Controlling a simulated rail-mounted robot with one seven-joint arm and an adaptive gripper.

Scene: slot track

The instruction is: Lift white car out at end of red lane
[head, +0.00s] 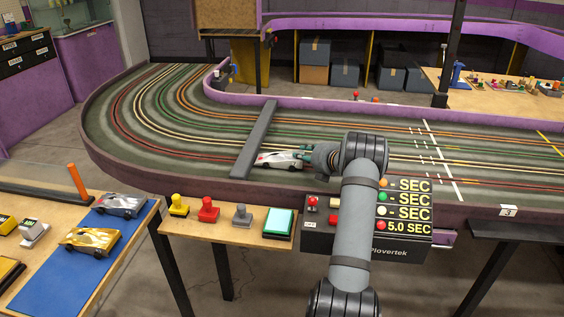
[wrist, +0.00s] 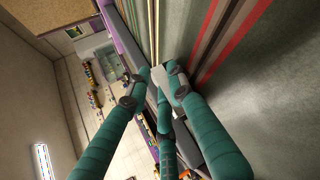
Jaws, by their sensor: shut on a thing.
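The white car (head: 278,160) is on the slot track near the grey bar, low in the head view. My gripper (head: 308,156) reaches it from the right, with its teal fingers at the car's right end. In the wrist view my gripper (wrist: 160,80) has its teal fingers closed around a pale piece of the white car (wrist: 161,77). Most of the car is hidden there by the fingers. The red lane (wrist: 216,45) runs past the fingers in the wrist view. I cannot tell whether the car touches the track surface.
A grey bar (head: 254,140) lies across the track just left of the car. The purple-edged track wall (head: 215,187) runs along the near side. A timer box (head: 400,240) stands in front. Silver (head: 118,205) and gold (head: 90,240) cars sit on a blue mat (head: 50,275).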

